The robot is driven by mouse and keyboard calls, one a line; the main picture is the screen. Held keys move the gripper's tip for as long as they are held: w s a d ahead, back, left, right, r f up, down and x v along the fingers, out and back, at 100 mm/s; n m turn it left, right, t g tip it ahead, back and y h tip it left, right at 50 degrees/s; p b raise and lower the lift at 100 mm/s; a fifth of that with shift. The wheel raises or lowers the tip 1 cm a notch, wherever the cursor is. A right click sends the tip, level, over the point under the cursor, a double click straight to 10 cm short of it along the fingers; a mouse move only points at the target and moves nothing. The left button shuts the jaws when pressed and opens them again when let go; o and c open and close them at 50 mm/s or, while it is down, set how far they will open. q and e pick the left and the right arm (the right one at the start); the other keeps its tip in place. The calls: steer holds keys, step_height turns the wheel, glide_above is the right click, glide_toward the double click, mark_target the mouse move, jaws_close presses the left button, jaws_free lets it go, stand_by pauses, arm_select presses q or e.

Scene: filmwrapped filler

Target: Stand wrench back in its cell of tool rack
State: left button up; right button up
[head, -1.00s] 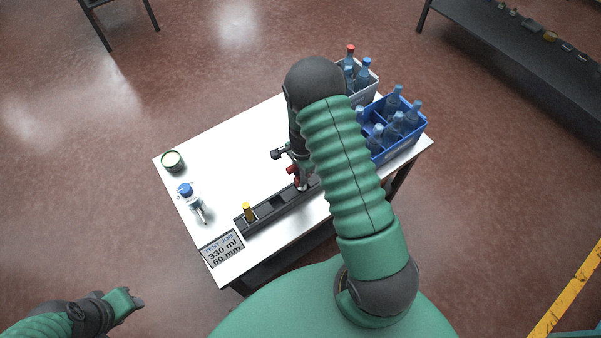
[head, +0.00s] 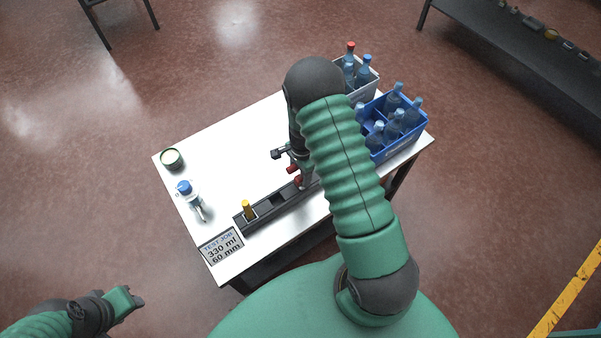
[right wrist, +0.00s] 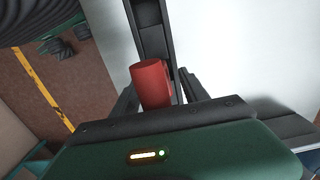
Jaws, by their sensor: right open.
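The tool rack (head: 263,208) is a long dark strip with cells along the near edge of the white table. A red-handled tool (right wrist: 151,83), which I take for the wrench, stands at the rack's right part; its lower end is hidden. My right gripper (head: 296,176) is over that part of the rack. In the right wrist view its open fingers are on either side of the red handle; I cannot tell whether they touch it. A yellow-handled tool (head: 247,208) stands in the rack's left end. My left gripper (head: 132,298) hangs off the table at lower left.
A blue crate (head: 415,132) and a grey crate (head: 367,87) hold bottles at right. The table's middle is clear.

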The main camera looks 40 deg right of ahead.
steer(key=r, duration=0.8)
steer(key=r+p, duration=0.1)
steer(key=r, duration=0.7)
steer(key=shift+d+r, duration=0.2)
steer(key=shift+r, duration=0.15)
